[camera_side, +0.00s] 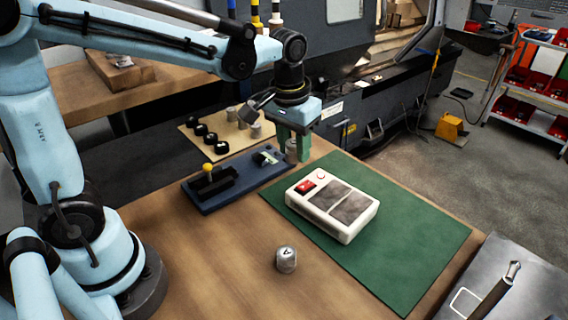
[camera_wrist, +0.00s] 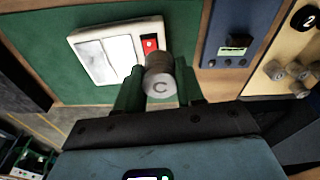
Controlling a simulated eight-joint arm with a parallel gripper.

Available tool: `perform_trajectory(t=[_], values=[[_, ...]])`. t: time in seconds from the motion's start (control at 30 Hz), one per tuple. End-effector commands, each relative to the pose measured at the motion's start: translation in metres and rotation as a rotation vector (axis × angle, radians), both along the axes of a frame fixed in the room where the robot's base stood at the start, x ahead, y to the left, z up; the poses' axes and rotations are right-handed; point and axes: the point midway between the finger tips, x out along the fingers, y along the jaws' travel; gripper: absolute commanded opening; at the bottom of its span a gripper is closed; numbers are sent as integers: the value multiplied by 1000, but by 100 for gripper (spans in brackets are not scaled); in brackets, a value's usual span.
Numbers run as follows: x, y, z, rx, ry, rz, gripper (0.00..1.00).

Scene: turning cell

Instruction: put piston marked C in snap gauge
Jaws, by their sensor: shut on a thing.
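My gripper (camera_side: 293,143) is shut on a grey metal piston (camera_side: 291,151) and holds it beside the right end of the blue gauge base. In the wrist view the piston (camera_wrist: 159,78) shows a letter C on its end face, between my green fingers (camera_wrist: 159,92). The blue base (camera_side: 221,199), which looks like the snap gauge, carries a black block, a yellow knob (camera_side: 208,168) and a small display (camera_side: 266,156). Part of this base (camera_wrist: 223,27) shows at the upper right in the wrist view. Whether the piston touches anything below it is unclear.
A grey piston marked A (camera_side: 286,260) stands on the bare wood in front. A white box (camera_side: 346,233) with a red panel and two grey pads lies on the green mat (camera_side: 404,258). A pale board (camera_side: 229,156) behind holds black round pieces and grey cylinders.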

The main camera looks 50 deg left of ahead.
Motion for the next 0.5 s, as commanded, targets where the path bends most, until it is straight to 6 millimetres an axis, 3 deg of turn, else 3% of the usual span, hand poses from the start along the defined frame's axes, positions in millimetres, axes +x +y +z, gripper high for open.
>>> perform_trajectory(t=[0.2, 0.37, 0.5], values=[[-32, 32, 3, 0, -2, -17, 5], [-39, 43, 2, 0, -3, -23, 5], [-36, 63, -10, 0, -3, -19, 5]])
